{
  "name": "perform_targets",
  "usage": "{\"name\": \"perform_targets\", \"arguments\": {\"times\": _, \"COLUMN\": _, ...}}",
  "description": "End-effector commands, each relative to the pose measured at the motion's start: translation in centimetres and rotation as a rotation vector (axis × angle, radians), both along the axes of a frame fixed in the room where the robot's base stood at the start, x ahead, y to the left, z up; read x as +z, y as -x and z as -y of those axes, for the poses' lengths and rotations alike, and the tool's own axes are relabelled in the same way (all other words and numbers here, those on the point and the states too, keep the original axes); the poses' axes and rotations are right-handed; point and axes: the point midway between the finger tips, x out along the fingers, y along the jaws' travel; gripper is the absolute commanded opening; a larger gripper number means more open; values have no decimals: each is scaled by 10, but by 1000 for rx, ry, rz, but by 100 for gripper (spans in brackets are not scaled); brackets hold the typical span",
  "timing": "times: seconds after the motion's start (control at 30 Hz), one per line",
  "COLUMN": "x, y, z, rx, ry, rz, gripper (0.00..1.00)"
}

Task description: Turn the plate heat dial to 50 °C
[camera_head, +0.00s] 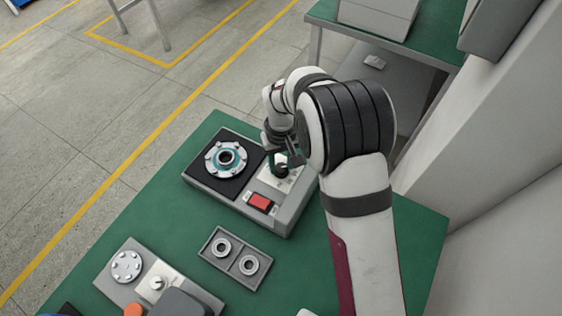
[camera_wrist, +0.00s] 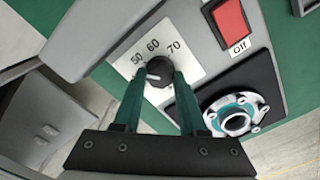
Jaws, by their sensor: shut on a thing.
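The plate heat dial (camera_wrist: 159,72) is a small dark round knob on a light scale panel (camera_wrist: 128,72) marked 50, 60 and 70. In the wrist view my gripper (camera_wrist: 157,82) has one teal finger on each side of the knob and is shut on it. A small light mark shows on the knob's left side, roughly towards the 50 side; the exact reading is unclear. In the head view my gripper (camera_head: 282,162) reaches down onto the panel of the grey heater unit (camera_head: 236,211), and the knob is mostly hidden.
A round metal hub part (camera_head: 226,157) sits on the heater's black plate, left of the dial. A red switch (camera_head: 260,201), labelled Off in the wrist view, is in front. A grey tray (camera_head: 235,260) with two rings and another dial unit (camera_head: 140,281) stand nearer.

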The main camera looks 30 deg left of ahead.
Motion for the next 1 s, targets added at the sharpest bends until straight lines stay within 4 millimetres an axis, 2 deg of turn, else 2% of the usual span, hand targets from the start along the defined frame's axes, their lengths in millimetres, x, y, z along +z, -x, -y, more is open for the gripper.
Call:
{"name": "perform_targets", "arguments": {"times": 0.4, "x": 1, "y": 0, "z": 0, "rx": -230, "ry": 0, "rz": 0, "gripper": 0}}
{"name": "perform_targets", "arguments": {"times": 1.0, "x": 1, "y": 0, "z": 0, "rx": -286, "ry": 0, "rz": 0, "gripper": 0}}
